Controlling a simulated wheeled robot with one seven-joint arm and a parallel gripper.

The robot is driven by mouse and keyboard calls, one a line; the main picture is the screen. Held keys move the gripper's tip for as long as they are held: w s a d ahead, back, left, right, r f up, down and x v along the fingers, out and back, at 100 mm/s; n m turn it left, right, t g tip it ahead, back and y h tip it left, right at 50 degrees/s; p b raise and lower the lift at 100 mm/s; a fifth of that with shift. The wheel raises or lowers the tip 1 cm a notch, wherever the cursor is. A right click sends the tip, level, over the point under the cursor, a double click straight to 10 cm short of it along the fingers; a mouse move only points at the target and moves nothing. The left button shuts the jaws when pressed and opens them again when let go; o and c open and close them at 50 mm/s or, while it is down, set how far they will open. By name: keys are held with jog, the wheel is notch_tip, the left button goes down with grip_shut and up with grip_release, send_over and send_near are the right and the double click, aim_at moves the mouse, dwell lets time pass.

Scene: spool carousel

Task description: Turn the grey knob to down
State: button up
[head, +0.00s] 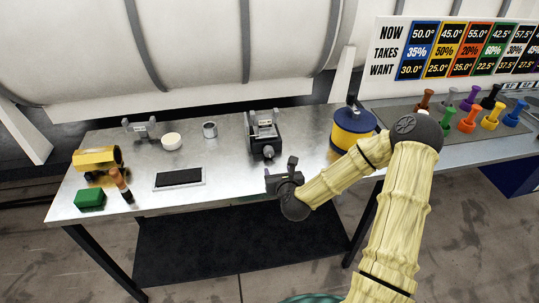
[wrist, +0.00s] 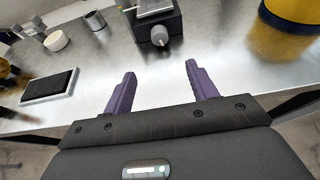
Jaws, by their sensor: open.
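The grey knob (wrist: 159,36) sits on the front face of a small black device (wrist: 149,20) on the metal table. In the head view the knob (head: 268,152) shows small at the front of the same device (head: 263,132). A pale mark on the knob is too small to read for its direction. My gripper (wrist: 157,82) is open and empty, with its two purple fingers spread apart. The knob lies beyond the fingertips, roughly centred between them, and nothing touches it. In the head view my gripper (head: 280,172) is at the table's front edge, to the right of and nearer than the device.
A yellow and blue drum (head: 353,128) stands right of the device. A grey cup (head: 210,130), white round piece (head: 171,142), black pad (head: 179,178), yellow machine (head: 97,158) and green block (head: 90,199) are to the left. Bare metal lies before the knob.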

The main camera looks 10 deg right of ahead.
aim_at(269, 154)
jog(key=p+x, duration=0.3)
jog(key=x, duration=1.2)
jog(key=shift+w+a, duration=0.1)
jog(key=shift+a, duration=0.05)
jog(key=shift+w+a+f, duration=0.1)
jog(key=shift+w+f, duration=0.1)
jog(key=shift+w, duration=0.15)
jog(key=shift+w+f+p, duration=0.1)
jog(key=shift+w+p, duration=0.15)
jog(key=shift+p, duration=0.05)
jog(key=shift+w+d+f, duration=0.2)
jog(key=shift+w+d, duration=0.05)
jog(key=shift+d, duration=0.2)
jog(key=shift+s+a, duration=0.1)
jog(key=shift+c, duration=0.5)
jog(key=shift+a, duration=0.1)
jog(key=c, duration=0.9)
